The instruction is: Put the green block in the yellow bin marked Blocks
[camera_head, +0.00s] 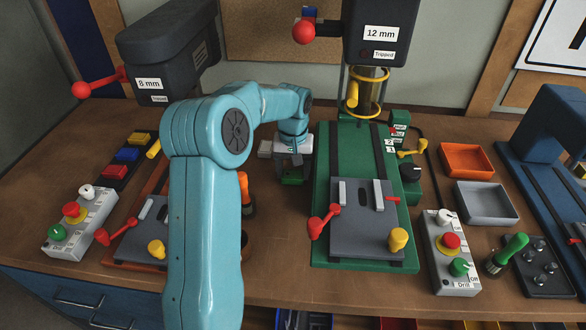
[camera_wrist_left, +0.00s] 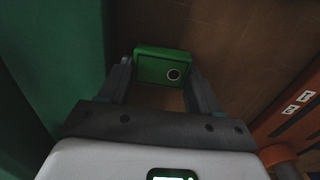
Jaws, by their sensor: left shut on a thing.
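My left gripper (camera_head: 292,170) reaches over the bench between the two drill machines, pointing down. It is shut on the green block (camera_head: 292,179). In the left wrist view the green block (camera_wrist_left: 162,66) sits between the two fingertips, with a dark round mark on its face. I cannot tell whether the block touches the bench top. I cannot make out a yellow bin marked Blocks; only slivers of coloured things show below the bench's front edge. My right gripper is not in view.
A green drill base (camera_head: 322,235) stands just right of my left gripper. An orange tray (camera_head: 467,160) and a grey tray (camera_head: 487,202) lie further right. Control boxes (camera_head: 80,222) and (camera_head: 452,253) stand near the front. My left arm hides part of the left machine.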

